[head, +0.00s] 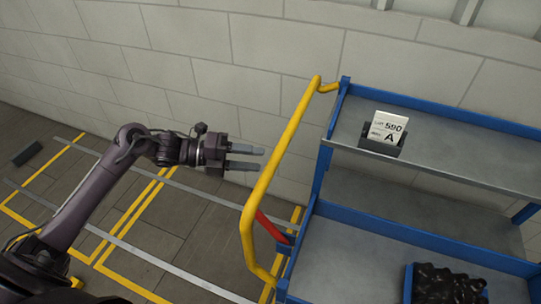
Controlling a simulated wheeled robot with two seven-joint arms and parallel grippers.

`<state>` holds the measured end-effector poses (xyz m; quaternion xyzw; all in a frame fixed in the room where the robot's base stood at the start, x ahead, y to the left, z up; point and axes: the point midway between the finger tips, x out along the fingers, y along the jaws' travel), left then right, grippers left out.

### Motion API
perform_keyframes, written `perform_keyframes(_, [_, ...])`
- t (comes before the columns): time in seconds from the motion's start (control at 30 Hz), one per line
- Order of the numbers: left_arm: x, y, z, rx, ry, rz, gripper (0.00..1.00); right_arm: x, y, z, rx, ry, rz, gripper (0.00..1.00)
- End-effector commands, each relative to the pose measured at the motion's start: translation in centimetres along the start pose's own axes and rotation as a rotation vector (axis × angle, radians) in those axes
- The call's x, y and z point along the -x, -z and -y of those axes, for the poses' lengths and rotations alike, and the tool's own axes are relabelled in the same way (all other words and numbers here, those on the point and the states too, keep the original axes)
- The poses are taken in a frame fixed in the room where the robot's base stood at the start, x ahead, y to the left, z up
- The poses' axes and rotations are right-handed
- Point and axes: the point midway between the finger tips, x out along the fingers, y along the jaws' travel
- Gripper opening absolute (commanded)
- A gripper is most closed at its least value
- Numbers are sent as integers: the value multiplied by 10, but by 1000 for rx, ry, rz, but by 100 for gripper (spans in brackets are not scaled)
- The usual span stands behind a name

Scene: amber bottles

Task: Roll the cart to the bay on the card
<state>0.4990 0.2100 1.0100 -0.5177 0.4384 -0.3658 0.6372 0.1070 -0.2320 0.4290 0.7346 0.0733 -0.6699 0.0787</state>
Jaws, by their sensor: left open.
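The cart (440,165) is blue-framed with grey shelves and stands at the right. Its yellow handle (267,170) rises on its left side. A white card (388,125) in a dark holder stands on the upper shelf and reads "590" and "A"; its smaller print is hard to read. My left gripper (261,159) is open and empty, with its two fingers pointing right, just left of the handle in the picture. I cannot tell whether the fingertips touch the handle. My right gripper is out of view.
A red bar (272,228) sits low by the handle. A blue crate (408,283) of dark bottles stands on the lower shelf. Yellow lines (128,215) and grey strips mark the floor at left. A dark block (25,154) lies at far left. A pale block wall runs behind.

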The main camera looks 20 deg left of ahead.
Motion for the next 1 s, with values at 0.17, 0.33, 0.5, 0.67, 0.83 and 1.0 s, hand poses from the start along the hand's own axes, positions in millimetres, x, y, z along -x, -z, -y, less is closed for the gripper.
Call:
perform_keyframes(0.17, [-30, -1, 4, 3, 4, 2, 46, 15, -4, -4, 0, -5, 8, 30])
perform_keyframes(0.33, [-51, -1, 2, 4, 3, 4, 46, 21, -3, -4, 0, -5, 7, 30])
perform_keyframes(0.5, [-58, -1, 0, 4, 0, 4, 46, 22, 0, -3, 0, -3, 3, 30])
perform_keyframes(0.67, [-59, -1, 0, 4, 0, 4, 46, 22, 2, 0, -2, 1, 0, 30])
perform_keyframes(0.83, [-58, -1, 0, 4, -1, 4, 30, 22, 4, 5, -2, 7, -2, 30])
perform_keyframes(1.0, [-58, -1, -1, 4, -1, 4, 8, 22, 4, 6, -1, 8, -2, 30])
